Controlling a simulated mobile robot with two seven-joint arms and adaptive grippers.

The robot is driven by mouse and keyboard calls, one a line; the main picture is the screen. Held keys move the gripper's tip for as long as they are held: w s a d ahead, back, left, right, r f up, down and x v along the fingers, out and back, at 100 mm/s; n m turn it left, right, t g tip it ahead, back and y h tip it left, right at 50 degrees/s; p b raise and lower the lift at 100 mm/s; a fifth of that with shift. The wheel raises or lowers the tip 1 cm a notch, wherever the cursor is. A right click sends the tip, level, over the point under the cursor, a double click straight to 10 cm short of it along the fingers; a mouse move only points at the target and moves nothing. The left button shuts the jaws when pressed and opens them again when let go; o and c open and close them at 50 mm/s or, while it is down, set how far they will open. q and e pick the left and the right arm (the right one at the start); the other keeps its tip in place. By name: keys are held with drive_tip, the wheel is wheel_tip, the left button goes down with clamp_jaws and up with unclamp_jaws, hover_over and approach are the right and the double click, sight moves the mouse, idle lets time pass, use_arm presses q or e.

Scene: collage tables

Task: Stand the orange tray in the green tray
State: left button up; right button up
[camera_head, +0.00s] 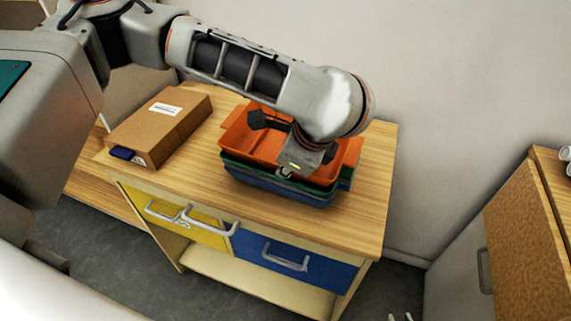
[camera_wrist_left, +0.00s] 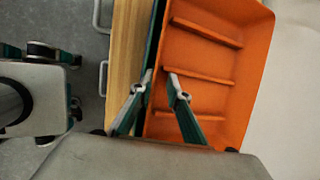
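The orange tray (camera_head: 347,153) lies on top of the green tray (camera_head: 231,160) in the head view, its open side up. A blue tray (camera_head: 300,197) is beneath the green one. My left gripper (camera_head: 289,173) reaches down at the near wall of the orange tray. In the left wrist view its two fingertips (camera_wrist_left: 159,76) sit close together, one on each side of the orange tray's (camera_wrist_left: 210,95) wall, and look shut on it. How far the orange tray sits inside the green one is hard to tell. My right gripper's fingertips (camera_head: 400,317) show at the bottom edge, apart and empty.
The trays stand on a wooden-topped table (camera_head: 350,212) with yellow and blue drawers. A brown cardboard box (camera_head: 160,125) lies to their left. A pale wall is behind. Another wooden cabinet (camera_head: 525,240) stands at the right. The tabletop right of the trays is clear.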

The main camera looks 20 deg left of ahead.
use_arm(q)
drive_tip(key=shift+s+f, duration=0.3)
drive_tip(key=shift+f, duration=0.1)
drive_tip(key=shift+r, duration=0.1)
drive_tip(key=v, duration=1.2)
drive_tip(key=shift+w+r, duration=0.2)
drive_tip(key=shift+r, duration=0.05)
